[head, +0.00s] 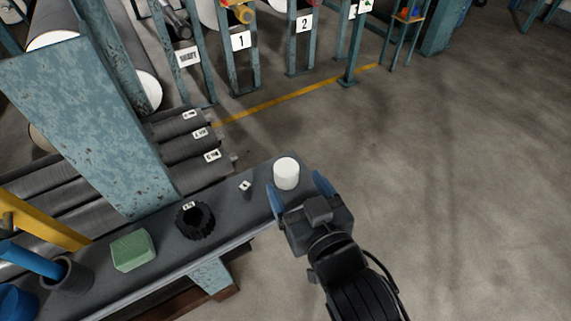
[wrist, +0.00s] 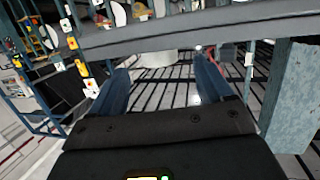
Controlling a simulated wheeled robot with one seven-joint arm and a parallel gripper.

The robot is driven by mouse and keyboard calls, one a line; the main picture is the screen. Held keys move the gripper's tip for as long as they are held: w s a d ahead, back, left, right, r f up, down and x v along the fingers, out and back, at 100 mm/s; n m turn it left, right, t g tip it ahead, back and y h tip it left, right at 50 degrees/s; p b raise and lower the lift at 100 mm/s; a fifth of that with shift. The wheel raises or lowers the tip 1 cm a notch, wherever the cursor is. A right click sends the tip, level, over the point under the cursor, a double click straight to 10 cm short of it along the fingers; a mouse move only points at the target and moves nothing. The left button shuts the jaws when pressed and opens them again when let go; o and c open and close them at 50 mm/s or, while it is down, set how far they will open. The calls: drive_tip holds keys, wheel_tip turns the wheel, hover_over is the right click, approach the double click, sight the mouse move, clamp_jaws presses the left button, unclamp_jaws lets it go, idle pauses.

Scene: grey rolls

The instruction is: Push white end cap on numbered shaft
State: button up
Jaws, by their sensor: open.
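The white end cap (head: 286,173) stands upright near the far right end of the grey bench in the head view. My gripper (head: 298,192) is open, with its two blue fingers on either side of the cap's near part. I cannot tell whether they touch it. In the wrist view a pale round shape, likely the cap (wrist: 158,58), shows between the open fingers (wrist: 160,70), below the bench edge. Several grey rolls with small white labels lie left of the bench; the nearest labelled roll (head: 203,172) has a short shaft stub (head: 233,157). Their label text is too small to read.
On the bench (head: 245,215) are a black toothed ring (head: 195,221), a green block (head: 133,250), a small white tag (head: 245,185) and a dark cup (head: 68,277). A blue steel post (head: 90,130) rises at left. Racks marked 1 and 2 stand behind. Floor at right is clear.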

sight(284, 164)
drive_tip(key=shift+x, duration=3.85)
drive_tip(key=shift+c, duration=0.4)
drive_tip(key=c, duration=0.9)
drive_tip(key=shift+r+p, duration=0.1)
drive_tip(key=shift+p, duration=0.2)
drive_tip(key=shift+c, duration=0.2)
